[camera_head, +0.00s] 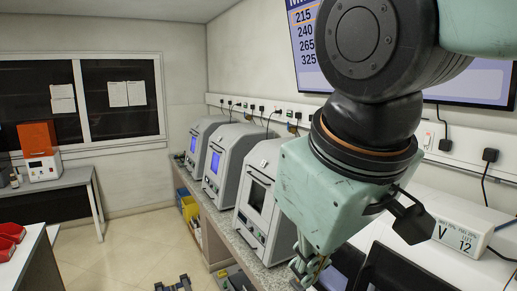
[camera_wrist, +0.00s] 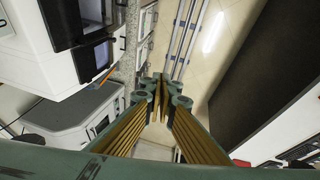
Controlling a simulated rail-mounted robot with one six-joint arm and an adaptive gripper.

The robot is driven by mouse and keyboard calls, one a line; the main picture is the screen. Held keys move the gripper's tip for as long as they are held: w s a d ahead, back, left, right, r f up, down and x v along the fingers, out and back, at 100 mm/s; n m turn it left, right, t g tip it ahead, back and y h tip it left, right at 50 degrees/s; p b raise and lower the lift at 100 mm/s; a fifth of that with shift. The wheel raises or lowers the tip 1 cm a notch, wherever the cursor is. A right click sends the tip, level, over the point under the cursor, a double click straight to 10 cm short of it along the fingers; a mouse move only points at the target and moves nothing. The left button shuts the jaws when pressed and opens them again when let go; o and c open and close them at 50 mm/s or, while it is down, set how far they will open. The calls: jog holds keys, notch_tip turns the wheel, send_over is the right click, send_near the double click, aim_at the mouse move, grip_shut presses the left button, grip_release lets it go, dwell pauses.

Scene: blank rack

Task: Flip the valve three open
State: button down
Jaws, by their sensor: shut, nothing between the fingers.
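My gripper (camera_head: 311,268) hangs at the lower middle of the head view, below my wrist, and its tips are partly cut off by the frame. In the wrist view my gripper (camera_wrist: 160,86) has its fingers together, with nothing between the tips. It is above the floor and beside the bench, touching nothing that I can see. I cannot make out any valve, numbered three or otherwise, in either view.
Several grey machines (camera_head: 232,158) line the wall bench (camera_head: 213,222). A white box marked V 12 (camera_head: 462,236) stands at right beside dark screens (camera_head: 400,272). An orange-topped device (camera_head: 40,150) sits on the far left table. Open floor (camera_head: 120,250) lies left of the bench.

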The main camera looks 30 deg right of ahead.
jog(key=w+d+r+n+g+h, duration=0.1)
jog(key=w+d+n+g+h, duration=0.2)
jog(key=w+d, duration=1)
jog(key=w+d+r+n+g+h, duration=0.2)
jog(key=w+d+h, duration=0.4)
jog(key=d, duration=1.2)
jog(key=w+d+r+n+g+h, duration=0.1)
jog(key=w+d+n+g+h, duration=0.15)
jog(key=w+d, duration=1.05)
jog(key=w+d+f+n+t+h, duration=0.1)
jog(key=w+d+f+n+h, duration=0.1)
jog(key=w+d+f, duration=0.3)
jog(key=w+d+f+n+t+h, duration=0.1)
jog(key=w+d+f+n+h, duration=0.2)
jog(key=d, duration=0.9)
jog(key=w+d+f+n+t+h, duration=0.1)
jog(key=w+d+f+n, duration=0.3)
jog(key=w+d+f, duration=0.4)
notch_tip(320, 180, down, 4)
jog(key=shift+w+d+r+h+p, duration=0.1)
jog(key=shift+w+d+h+p, duration=0.3)
jog(key=shift+d+h, duration=0.4)
jog(key=shift+n, duration=0.25)
jog(key=shift+d, duration=0.15)
